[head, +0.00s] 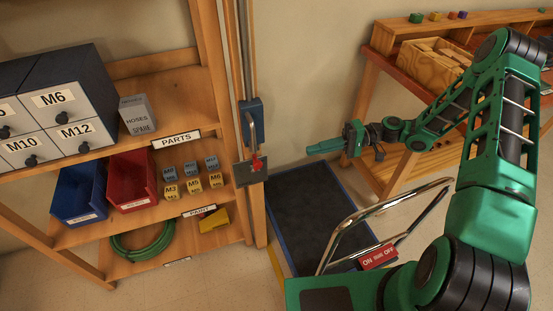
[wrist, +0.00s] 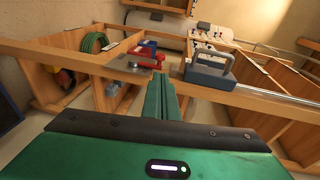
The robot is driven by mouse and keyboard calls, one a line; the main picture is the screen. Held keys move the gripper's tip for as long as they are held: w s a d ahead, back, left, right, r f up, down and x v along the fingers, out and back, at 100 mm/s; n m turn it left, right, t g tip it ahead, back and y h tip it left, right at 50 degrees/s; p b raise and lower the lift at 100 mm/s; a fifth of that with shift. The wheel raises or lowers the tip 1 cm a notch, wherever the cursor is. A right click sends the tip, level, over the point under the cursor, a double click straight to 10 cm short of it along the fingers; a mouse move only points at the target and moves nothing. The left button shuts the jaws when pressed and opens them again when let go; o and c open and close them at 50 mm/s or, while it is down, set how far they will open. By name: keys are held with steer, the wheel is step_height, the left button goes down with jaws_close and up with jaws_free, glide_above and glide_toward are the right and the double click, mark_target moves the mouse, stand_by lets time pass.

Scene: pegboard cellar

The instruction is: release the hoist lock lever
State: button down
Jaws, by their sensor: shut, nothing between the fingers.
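The hoist's vertical rail (head: 238,50) runs down the right side of the wooden shelf. A blue housing (head: 252,121) with a metal loop sits on it, also seen in the wrist view (wrist: 209,75). Below it is a dark plate (head: 249,174) with a red part (head: 257,163), which looks like the lock lever; the red part also shows in the wrist view (wrist: 148,54). My gripper (head: 312,148) is shut and empty, pointing left toward the rail with a gap between. In the wrist view its fingertips (wrist: 160,78) appear just below the red part.
The shelf holds labelled drawers (head: 62,112), a blue bin (head: 80,192), a red bin (head: 131,180) and a green hose coil (head: 142,240). A dark blue-edged platform (head: 300,206) lies on the floor below my gripper. A wooden bench (head: 367,120) with a crate (head: 434,64) stands at right.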

glide_toward(257, 168)
steer(key=x, duration=0.4)
steer(key=shift+w+a+r, duration=0.15)
steer(key=shift+w+a, duration=0.25)
